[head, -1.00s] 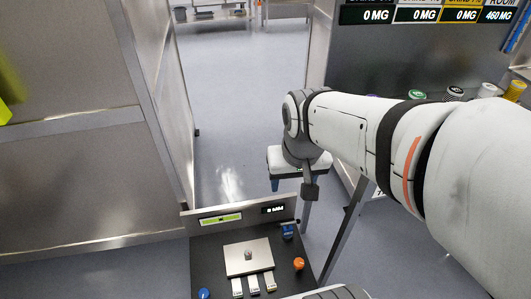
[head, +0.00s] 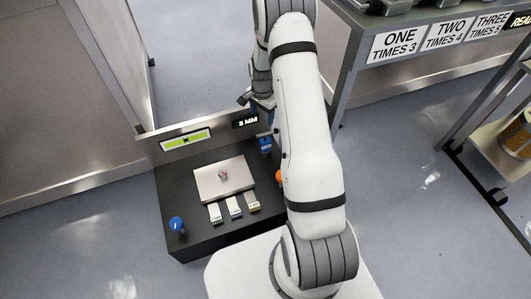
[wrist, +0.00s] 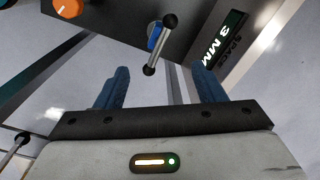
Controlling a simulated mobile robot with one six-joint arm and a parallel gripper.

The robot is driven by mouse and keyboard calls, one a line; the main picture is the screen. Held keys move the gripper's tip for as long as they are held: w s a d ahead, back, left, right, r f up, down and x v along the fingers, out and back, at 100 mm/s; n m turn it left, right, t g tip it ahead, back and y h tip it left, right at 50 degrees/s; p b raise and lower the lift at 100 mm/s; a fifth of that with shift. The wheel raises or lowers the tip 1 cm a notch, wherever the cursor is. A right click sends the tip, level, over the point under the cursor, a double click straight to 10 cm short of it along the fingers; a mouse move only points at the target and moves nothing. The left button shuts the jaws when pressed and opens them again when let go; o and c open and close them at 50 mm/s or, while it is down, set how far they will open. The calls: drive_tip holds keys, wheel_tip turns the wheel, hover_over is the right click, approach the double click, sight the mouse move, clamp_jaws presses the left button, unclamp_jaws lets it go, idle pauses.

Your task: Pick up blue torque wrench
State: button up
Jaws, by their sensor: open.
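I cannot make out a blue torque wrench for certain in either view. A small blue piece (head: 265,144) sits at the right of the dark console's top. In the wrist view, a blue piece (wrist: 155,37) carries a silver bar with black knobbed ends, just beyond my fingertips. My gripper (wrist: 159,72) is open, its two blue fingers apart with nothing held between them. In the head view my gripper (head: 262,105) hangs beside the console's far right corner, partly hidden by my arm.
The dark console (head: 192,242) carries a metal plate (head: 223,178), a blue knob (head: 177,224), a partly hidden orange knob (head: 279,176) and a display (head: 246,120) reading 3 MM. A labelled bench (head: 400,40) stands at the upper right, a metal partition (head: 50,100) at left.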

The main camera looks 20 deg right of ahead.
drive_tip(key=m+b, duration=0.1)
drive_tip(key=b, duration=0.1)
hover_over(265, 140)
drive_tip(key=f, duration=0.9)
drive_tip(key=shift+w+d+f, duration=0.1)
drive_tip(key=shift+w+f, duration=0.2)
drive_tip(key=shift+f, duration=0.1)
wheel_tip(265, 140, down, 6)
drive_tip(key=b, duration=0.2)
drive_tip(key=shift+r+b, duration=0.1)
drive_tip(key=shift+b, duration=0.3)
drive_tip(key=shift+c, duration=0.2)
drive_tip(key=shift+r, duration=0.1)
clamp_jaws()
